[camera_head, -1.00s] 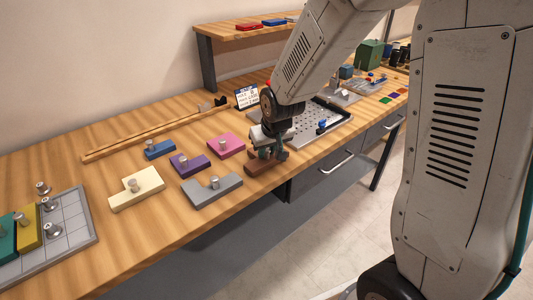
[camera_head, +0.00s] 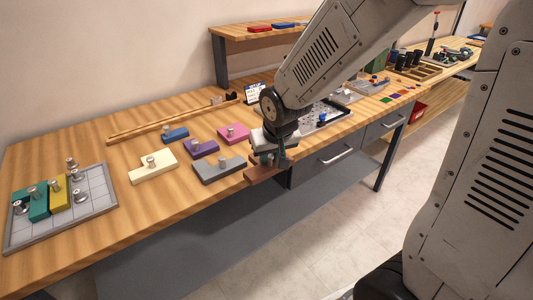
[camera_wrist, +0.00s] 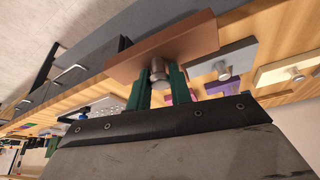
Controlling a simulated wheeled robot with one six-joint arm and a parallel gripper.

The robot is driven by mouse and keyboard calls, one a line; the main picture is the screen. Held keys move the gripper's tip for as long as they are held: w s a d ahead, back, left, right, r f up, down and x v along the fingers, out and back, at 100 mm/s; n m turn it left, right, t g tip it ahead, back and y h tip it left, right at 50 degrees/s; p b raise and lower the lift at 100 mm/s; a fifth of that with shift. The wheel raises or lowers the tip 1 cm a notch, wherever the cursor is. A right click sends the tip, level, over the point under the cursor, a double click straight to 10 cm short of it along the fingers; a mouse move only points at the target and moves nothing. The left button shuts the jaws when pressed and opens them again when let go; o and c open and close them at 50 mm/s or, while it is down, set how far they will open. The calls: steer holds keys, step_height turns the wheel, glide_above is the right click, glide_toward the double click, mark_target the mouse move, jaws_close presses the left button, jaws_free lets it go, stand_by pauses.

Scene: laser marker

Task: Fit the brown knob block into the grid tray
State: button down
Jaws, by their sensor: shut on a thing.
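My gripper (camera_head: 268,159) is shut on the metal knob of the brown knob block (camera_head: 263,175), at the front edge of the table. In the wrist view my gripper's green fingers (camera_wrist: 159,88) pinch the knob, and the brown block (camera_wrist: 165,45) spans beyond them. In the head view the block overlaps the table's front edge; I cannot tell its exact height. The grid tray (camera_head: 99,202) lies at the far left, well apart from my gripper. It holds a teal block (camera_head: 39,206) and a yellow block (camera_head: 58,196), with several metal knobs showing; its right side has bare cells.
Cream (camera_head: 152,168), grey (camera_head: 220,172), purple (camera_head: 201,150), blue (camera_head: 175,136) and pink (camera_head: 234,135) knob blocks lie between the tray and my gripper. A wooden rail (camera_head: 165,125) runs behind them. A perforated plate (camera_head: 325,112) lies to the right.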

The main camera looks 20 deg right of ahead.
steer(key=r, duration=0.8)
steer(key=shift+s+a, duration=0.1)
steer(key=shift+s, duration=0.2)
steer(key=shift+f, duration=0.15)
